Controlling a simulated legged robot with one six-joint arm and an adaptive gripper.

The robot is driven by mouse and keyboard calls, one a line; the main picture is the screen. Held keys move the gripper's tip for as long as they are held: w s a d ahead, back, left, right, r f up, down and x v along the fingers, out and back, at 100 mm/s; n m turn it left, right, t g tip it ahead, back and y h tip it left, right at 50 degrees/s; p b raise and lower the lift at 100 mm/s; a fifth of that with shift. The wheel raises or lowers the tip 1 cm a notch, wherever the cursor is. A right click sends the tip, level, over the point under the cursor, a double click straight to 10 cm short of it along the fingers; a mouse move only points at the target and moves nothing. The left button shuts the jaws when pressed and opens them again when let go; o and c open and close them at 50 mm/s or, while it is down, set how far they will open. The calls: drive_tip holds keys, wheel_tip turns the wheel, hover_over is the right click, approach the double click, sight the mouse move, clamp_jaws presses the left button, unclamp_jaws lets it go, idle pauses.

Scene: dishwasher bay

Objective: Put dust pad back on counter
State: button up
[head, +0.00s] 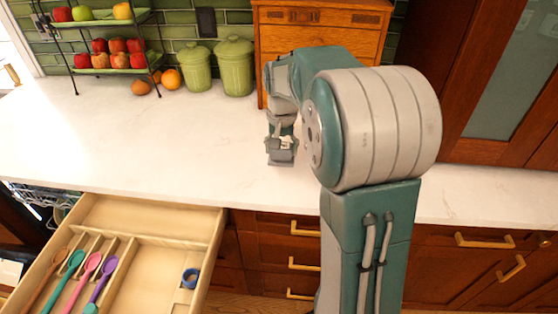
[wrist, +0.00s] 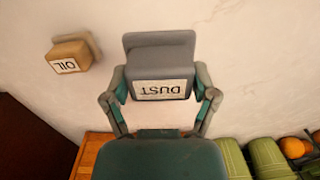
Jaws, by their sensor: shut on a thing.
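The dust pad (wrist: 160,48) is a grey block with a white label reading DUST, which is upside down in the wrist view. My gripper (wrist: 162,88) is shut on it, one finger on each side. In the head view, my gripper (head: 281,143) points down over the white counter (head: 200,150), with the grey pad (head: 281,157) at its tip. I cannot tell whether the pad touches the counter. A tan pad labelled OIL (wrist: 72,58) lies on the counter beside the dust pad in the wrist view; my arm seems to hide it in the head view.
A wooden chest (head: 310,40) and green canisters (head: 235,65) stand at the back. A fruit rack (head: 110,62) is back left. The counter's left middle is clear.

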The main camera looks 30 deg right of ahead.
drive_tip(key=w+f, duration=0.1)
drive_tip(key=f, duration=0.1)
drive_tip(key=w+d+f, duration=0.1)
drive_tip(key=w+f, duration=0.1)
drive_tip(key=shift+d, duration=0.15)
drive_tip(key=shift+w+f, duration=0.25)
drive_tip(key=shift+f, duration=0.1)
wheel_tip(320, 180, down, 2)
drive_tip(key=shift+f, duration=0.55)
drive_tip(key=o, duration=1.1)
drive_tip(key=shift+f, duration=0.1)
drive_tip(key=shift+c, duration=0.2)
